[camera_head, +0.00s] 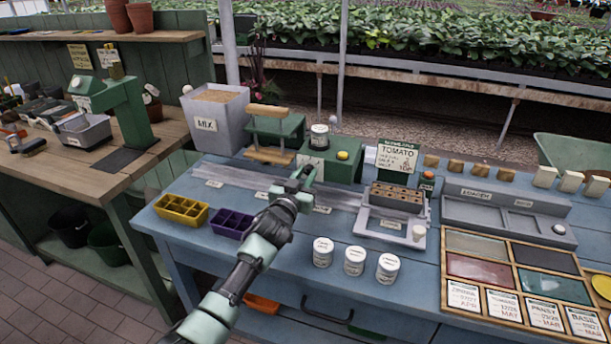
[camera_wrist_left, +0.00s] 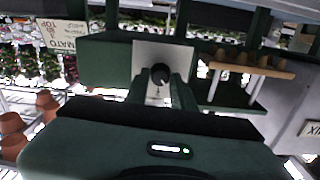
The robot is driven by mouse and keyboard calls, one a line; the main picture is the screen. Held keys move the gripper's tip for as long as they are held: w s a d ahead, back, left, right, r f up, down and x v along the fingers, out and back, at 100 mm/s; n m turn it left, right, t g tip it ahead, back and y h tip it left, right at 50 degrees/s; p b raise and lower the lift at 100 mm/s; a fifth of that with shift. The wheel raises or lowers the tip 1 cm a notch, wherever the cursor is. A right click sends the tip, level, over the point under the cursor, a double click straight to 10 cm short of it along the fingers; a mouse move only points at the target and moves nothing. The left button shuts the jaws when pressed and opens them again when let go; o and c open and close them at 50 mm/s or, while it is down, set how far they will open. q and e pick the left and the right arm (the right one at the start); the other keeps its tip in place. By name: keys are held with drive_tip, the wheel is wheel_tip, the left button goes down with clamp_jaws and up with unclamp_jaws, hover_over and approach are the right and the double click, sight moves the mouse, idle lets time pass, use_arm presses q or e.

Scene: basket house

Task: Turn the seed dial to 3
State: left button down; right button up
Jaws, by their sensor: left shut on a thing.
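The seed dial (camera_wrist_left: 160,74) is a small round black knob on a white plate (camera_wrist_left: 147,57) in the left wrist view. The plate is on the face of a green box, which stands mid-bench in the head view (camera_head: 345,170) with a white jar (camera_head: 319,137) and a yellow button (camera_head: 343,155) on top. My left gripper (camera_head: 304,174) is in front of this box, its fingers shut on the knob. The gripper hides the dial in the head view, and the dial's reading is too small to make out. My right gripper is not in view.
Yellow (camera_head: 181,210) and purple (camera_head: 231,223) seed trays sit left of my arm. Several white tins (camera_head: 354,261) stand at the front right of it. A grey stand with a brown tray (camera_head: 397,196) and a TOMATO sign (camera_head: 398,158) are right of the green box.

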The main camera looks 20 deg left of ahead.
use_arm(q)
drive_tip(key=m, duration=0.4)
drive_tip(key=shift+d+m, duration=0.1)
drive_tip(key=shift+m, duration=0.2)
drive_tip(key=m, duration=0.4)
drive_tip(key=shift+f+m, duration=0.15)
drive_tip(key=shift+m, duration=0.15)
drive_tip(key=m, duration=0.4)
drive_tip(key=shift+d+f+m, duration=0.1)
drive_tip(key=shift+m, duration=1.9)
drive_tip(key=c, duration=1.2)
unclamp_jaws()
drive_tip(key=shift+s, duration=0.1)
